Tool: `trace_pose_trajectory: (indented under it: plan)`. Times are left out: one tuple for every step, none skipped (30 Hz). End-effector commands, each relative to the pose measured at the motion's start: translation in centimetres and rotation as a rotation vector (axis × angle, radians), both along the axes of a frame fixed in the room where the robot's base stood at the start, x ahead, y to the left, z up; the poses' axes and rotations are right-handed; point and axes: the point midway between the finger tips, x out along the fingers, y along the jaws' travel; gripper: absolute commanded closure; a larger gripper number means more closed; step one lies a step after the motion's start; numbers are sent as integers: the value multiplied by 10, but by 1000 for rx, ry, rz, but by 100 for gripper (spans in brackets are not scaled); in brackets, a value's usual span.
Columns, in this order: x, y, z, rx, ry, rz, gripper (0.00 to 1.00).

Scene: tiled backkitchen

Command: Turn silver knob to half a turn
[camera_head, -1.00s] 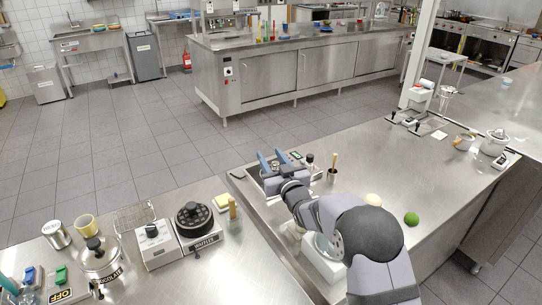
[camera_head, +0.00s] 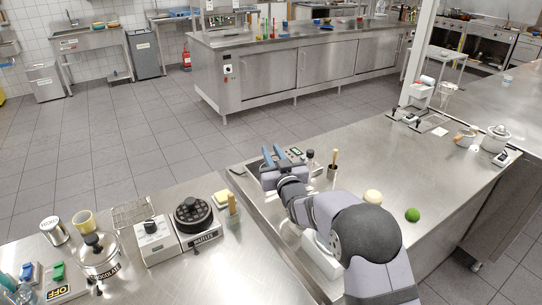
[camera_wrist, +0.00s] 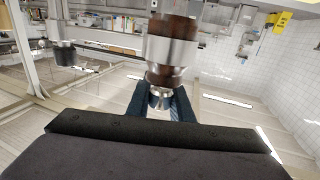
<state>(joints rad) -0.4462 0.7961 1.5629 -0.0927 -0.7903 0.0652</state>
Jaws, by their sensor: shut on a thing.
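My gripper (camera_head: 274,156) reaches over the small metal tray area at the counter's near left edge, its blue fingers pointing away. In the wrist view, its two dark blue fingers (camera_wrist: 161,102) are closed around a small silver knob (camera_wrist: 160,97). The knob sits at the end of a brown and silver cylindrical body, which looks like a mill (camera_wrist: 172,48). I cannot make out the knob or the mill in the head view, and how far the knob is turned cannot be read.
A cup with a wooden-handled tool (camera_head: 333,170) and a dark-topped item (camera_head: 310,157) stand close right of the gripper. A green ball-like item (camera_head: 412,214) and a pale one (camera_head: 373,196) lie right of my arm. The waffle maker (camera_head: 194,217) is at the left.

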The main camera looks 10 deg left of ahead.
Motion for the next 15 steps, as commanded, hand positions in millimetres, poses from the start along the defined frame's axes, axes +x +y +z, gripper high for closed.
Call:
trace_pose_trajectory:
  plan:
    - [-1,1,-4,1,0,-19,100]
    - [0,1,-4,1,0,-35,100]
    - [0,0,-4,2,1,-57,100]
    - [0,-1,-4,3,1,-74,100]
    - [0,-1,-4,3,1,-93,100]
    - [1,-2,-4,2,1,-119,100]
    - [1,-3,-4,2,1,-139,100]
    - [1,-3,-3,1,0,-159,100]
    - [2,-4,-3,1,0,-187,100]
    - [2,-5,-2,2,1,-209,100]
    - [2,-5,-2,1,2,-230,100]
    - [3,-7,-1,0,2,-260,100]
    - [3,-7,0,0,2,-281,100]
    - [3,-8,0,0,1,-304,100]
    - [3,-9,0,-2,3,-333,100]
